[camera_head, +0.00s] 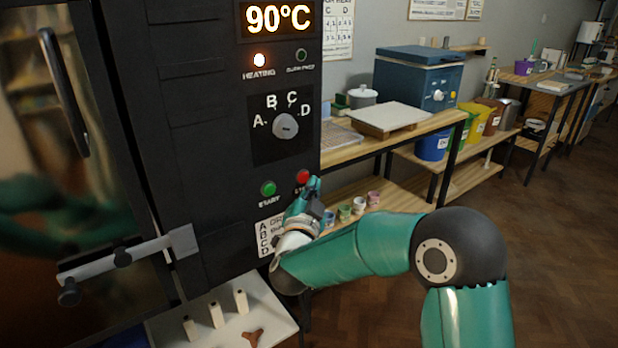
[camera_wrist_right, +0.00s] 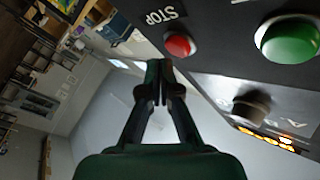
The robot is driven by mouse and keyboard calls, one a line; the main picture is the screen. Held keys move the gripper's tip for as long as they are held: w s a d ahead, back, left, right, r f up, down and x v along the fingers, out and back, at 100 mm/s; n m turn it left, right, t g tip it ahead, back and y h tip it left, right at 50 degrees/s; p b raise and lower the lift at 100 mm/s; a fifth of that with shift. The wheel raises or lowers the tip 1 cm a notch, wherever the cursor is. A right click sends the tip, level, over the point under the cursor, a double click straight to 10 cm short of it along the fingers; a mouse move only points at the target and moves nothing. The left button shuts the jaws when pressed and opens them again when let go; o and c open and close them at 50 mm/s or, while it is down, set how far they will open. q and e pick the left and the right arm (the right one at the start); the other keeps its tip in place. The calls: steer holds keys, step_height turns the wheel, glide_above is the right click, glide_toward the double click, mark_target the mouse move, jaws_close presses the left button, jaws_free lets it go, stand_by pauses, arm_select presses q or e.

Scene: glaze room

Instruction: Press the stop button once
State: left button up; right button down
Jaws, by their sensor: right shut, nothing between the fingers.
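The red stop button (camera_head: 303,176) is on the black kiln control panel (camera_head: 222,215), right of the green start button (camera_head: 268,188). My right gripper (camera_head: 314,186) is shut and empty, just below and right of the red button, covering most of its label. In the right wrist view the red stop button (camera_wrist_right: 179,45) with its STOP label shows just beyond the shut fingertips (camera_wrist_right: 159,66). The tips look close to it; I cannot tell whether they touch. The green button (camera_wrist_right: 288,39) is at the upper right. My left gripper is not in view.
The display (camera_head: 278,19) reads 90°C and the heating lamp (camera_head: 259,60) is lit. A dial (camera_head: 285,126) sits above the buttons. A wooden workbench (camera_head: 395,142) stands right of the kiln. A tray (camera_head: 225,319) with white posts is below.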

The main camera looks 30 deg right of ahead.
steer(key=shift+w, duration=0.2)
stand_by(0.5)
steer(key=shift+w, duration=0.15)
steer(key=shift+w+a, duration=0.1)
steer(key=shift+w, duration=0.35)
stand_by(0.7)
steer(key=shift+s+b, duration=0.15)
steer(key=shift+b, duration=0.25)
steer(key=shift+s+b, duration=0.45)
steer(key=shift+s, duration=0.25)
steer(key=shift+s+d+b, duration=0.15)
steer(key=shift+s+b, duration=0.45)
steer(key=shift+s, duration=0.7)
steer(key=shift+s+d+b, duration=0.1)
steer(key=shift+s+b, duration=0.45)
steer(key=shift+s, duration=0.7)
